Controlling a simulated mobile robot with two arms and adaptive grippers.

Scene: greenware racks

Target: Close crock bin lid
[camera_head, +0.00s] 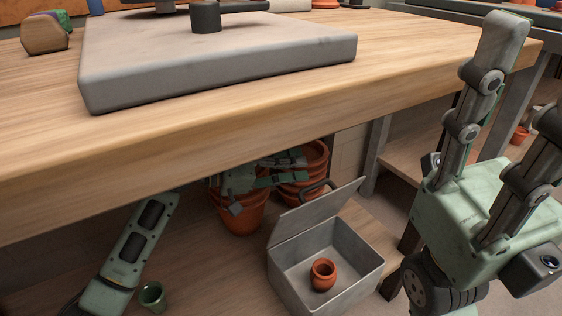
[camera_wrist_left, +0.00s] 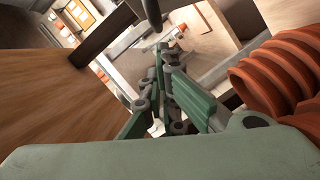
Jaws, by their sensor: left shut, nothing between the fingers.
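The crock bin is an open grey box (camera_head: 361,277) on the low wooden shelf under the bench in the head view. Its lid (camera_head: 312,214) stands raised and tilted at the back left side, with a dark handle (camera_head: 318,187) on its outer face. A small terracotta crock (camera_head: 323,274) is inside the bin. My left gripper (camera_head: 303,166) is shut and empty, beyond the lid and close to the handle; I cannot tell whether it touches. Its green fingers (camera_wrist_left: 165,70) also show shut in the left wrist view.
Stacked terracotta pots (camera_head: 240,217) stand behind the bin, close beside my left gripper; orange pots also show in the wrist view (camera_wrist_left: 280,75). A green cup (camera_head: 152,295) stands at the lower left. The thick bench top (camera_head: 400,75) overhangs my left arm.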

